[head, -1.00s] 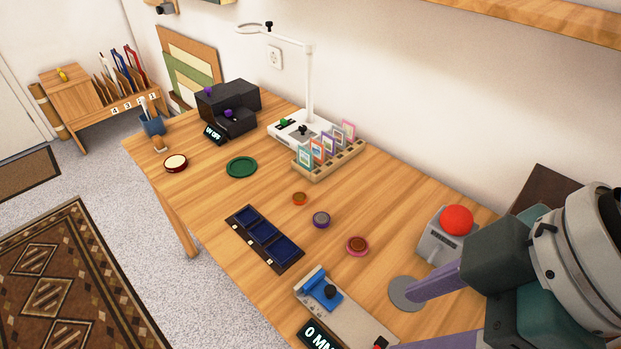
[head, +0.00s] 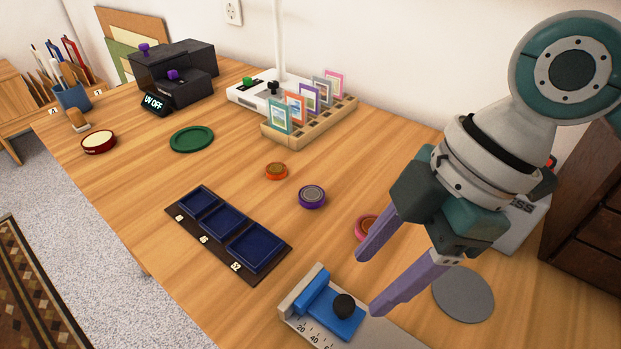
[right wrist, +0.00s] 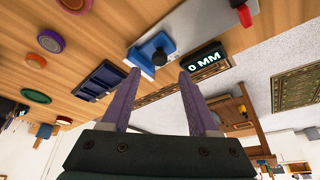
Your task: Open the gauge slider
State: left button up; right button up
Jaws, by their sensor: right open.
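The gauge (head: 286,305) lies at the front of the table, a pale bar with a printed scale. Its blue slider (head: 325,304) with a black knob (head: 343,306) sits close against the gauge's end jaw. The blue slider also shows in the right wrist view (right wrist: 147,51), near a black display (right wrist: 197,62) reading 0 MM. My right gripper (head: 366,283) is open and empty, its purple fingers above and just right of the knob, apart from it. In the right wrist view the open fingers (right wrist: 158,80) point toward the slider. My left gripper is not in view.
A dark tray with three blue compartments (head: 268,273) lies left of the gauge. Purple (head: 312,197), orange (head: 276,171) and pink (head: 364,229) discs lie behind, with a grey disc (head: 463,294) at right. A wooden rack (head: 310,123) holds several small framed prints.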

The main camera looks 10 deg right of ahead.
aim_at(346, 303)
jog(key=b+x, duration=0.1)
jog(key=x, duration=0.5)
grip_shut()
dwell(0.4)
dwell(0.9)
